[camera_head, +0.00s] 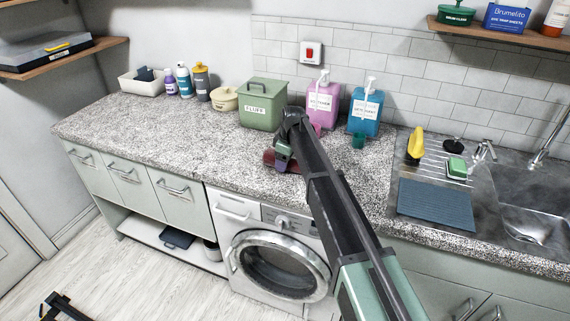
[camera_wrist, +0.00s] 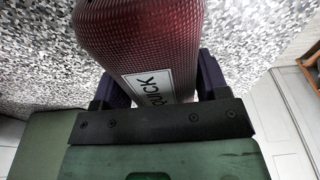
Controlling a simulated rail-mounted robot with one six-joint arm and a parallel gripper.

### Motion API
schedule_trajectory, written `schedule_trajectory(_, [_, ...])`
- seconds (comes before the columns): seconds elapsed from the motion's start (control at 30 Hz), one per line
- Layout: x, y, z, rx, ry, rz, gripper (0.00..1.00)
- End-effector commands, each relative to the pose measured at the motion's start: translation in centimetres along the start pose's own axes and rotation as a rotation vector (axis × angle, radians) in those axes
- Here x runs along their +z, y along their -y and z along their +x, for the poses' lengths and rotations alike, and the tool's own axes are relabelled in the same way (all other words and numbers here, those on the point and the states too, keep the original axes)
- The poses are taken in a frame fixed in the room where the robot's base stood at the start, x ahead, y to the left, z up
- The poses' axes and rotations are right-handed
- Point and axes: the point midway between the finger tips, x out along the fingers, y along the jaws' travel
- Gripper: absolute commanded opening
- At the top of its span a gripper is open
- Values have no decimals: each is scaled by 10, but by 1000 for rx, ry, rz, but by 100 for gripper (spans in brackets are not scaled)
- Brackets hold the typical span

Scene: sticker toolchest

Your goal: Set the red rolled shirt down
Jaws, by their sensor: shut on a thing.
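The red rolled shirt (camera_wrist: 130,40) is a dark red, textured roll with a white label reading "QUICK". In the wrist view it lies between the two purple fingers of my gripper (camera_wrist: 155,92), which is shut on it. In the head view the red roll (camera_head: 269,158) shows in part beside my gripper (camera_head: 283,154), low over the speckled grey counter (camera_head: 170,145) above the washing machine. My arm hides part of it. I cannot tell whether the roll touches the counter.
A green "FLUFF" bin (camera_head: 262,105), a pink dispenser (camera_head: 322,103) and a blue dispenser (camera_head: 366,110) stand behind my gripper. Several bottles and a white basket (camera_head: 141,84) are at the back left. The sink (camera_head: 525,220) is at the right. The counter's left part is clear.

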Motion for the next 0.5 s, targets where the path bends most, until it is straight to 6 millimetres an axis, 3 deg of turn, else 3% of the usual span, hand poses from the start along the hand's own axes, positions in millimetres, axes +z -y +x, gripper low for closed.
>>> schedule_trajectory(0.13, [1,0,5,0,0,0,40])
schedule_trajectory(0.17, [0,0,3,0,0,0,72])
schedule_trajectory(0.3, [0,0,3,0,0,0,93])
schedule_trajectory(0.5, [0,0,3,0,0,0,93])
